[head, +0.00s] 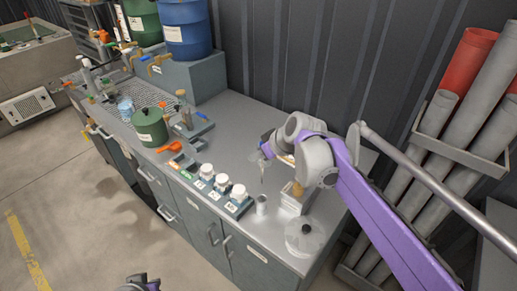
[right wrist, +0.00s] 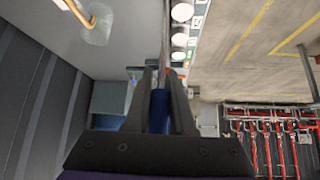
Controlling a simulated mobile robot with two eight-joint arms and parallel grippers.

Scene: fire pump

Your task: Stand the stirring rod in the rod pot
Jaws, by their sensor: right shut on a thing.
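My right gripper (head: 263,156) is over the right part of the grey bench, shut on the stirring rod. The thin rod (head: 262,174) hangs down from the fingertips, roughly upright, above the bench. In the right wrist view the rod (right wrist: 165,38) runs away from between the fingers (right wrist: 163,85). A small pale cylinder (head: 261,204), which looks like the rod pot, stands on the bench just below the rod in the head view. I cannot tell the gap between them. Part of my left gripper (head: 140,283) shows at the bottom edge; its fingers are not clear.
A rack of white-lidded jars (head: 221,183) stands left of the pale cylinder. A clear round vessel (head: 305,238) is near the bench's right front corner, with a pale box (head: 291,201) behind it. A green pot (head: 150,126) stands farther left. The bench's back middle is clear.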

